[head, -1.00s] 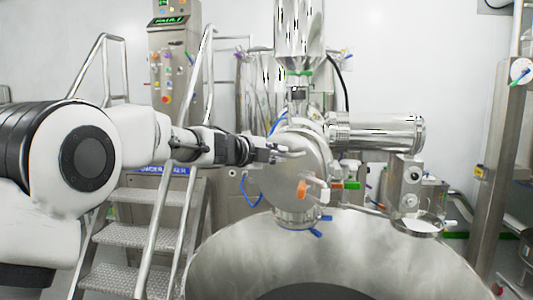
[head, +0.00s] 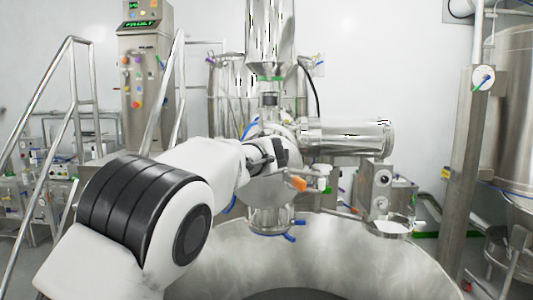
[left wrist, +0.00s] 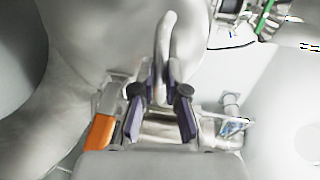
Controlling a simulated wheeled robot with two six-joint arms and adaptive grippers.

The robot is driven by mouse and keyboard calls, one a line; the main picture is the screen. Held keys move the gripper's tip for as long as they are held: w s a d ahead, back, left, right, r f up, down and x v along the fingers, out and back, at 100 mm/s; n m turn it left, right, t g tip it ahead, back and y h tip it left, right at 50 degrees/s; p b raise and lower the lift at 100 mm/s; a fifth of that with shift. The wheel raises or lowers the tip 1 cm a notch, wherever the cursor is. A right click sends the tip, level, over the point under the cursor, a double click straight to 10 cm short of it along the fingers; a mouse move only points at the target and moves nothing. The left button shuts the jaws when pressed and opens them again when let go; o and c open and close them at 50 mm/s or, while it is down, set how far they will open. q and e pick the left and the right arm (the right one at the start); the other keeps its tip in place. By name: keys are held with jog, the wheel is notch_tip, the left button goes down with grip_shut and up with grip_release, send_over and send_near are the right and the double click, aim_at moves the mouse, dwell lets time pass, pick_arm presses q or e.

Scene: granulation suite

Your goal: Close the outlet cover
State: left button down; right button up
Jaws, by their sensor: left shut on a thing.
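The outlet cover (left wrist: 95,45) is a large, smooth, pale metal surface in the left wrist view. A curved handle (left wrist: 166,40) stands out from it. My left gripper (left wrist: 160,78) is shut on this handle, with one dark finger on each side. In the head view my left gripper (head: 268,154) is at the front of the mill housing, and my wrist and hand hide much of the cover (head: 262,190). An orange clamp knob (head: 298,183) sits just right of and below the hand; it also shows in the left wrist view (left wrist: 100,132). My right gripper is not in view.
A horizontal metal cylinder (head: 345,137) sticks out to the right of the housing. A large open steel vessel (head: 400,262) lies below. A control column (head: 145,70) and stair rails (head: 75,100) stand left. A steel post (head: 473,150) stands right.

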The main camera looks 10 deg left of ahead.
pick_arm(q)
jog(key=shift+w+r, duration=0.1)
jog(key=shift+r, duration=0.2)
jog(key=c, duration=1.6)
grip_release()
jog(key=o, duration=0.4)
jog(key=shift+w+d+f, duration=0.1)
jog(key=shift+w, duration=0.2)
jog(key=f+v, duration=0.1)
jog(key=v, duration=0.5)
jog(key=shift+s+d+r, duration=0.15)
jog(key=shift+d+r, duration=0.05)
jog(key=shift+f, duration=0.1)
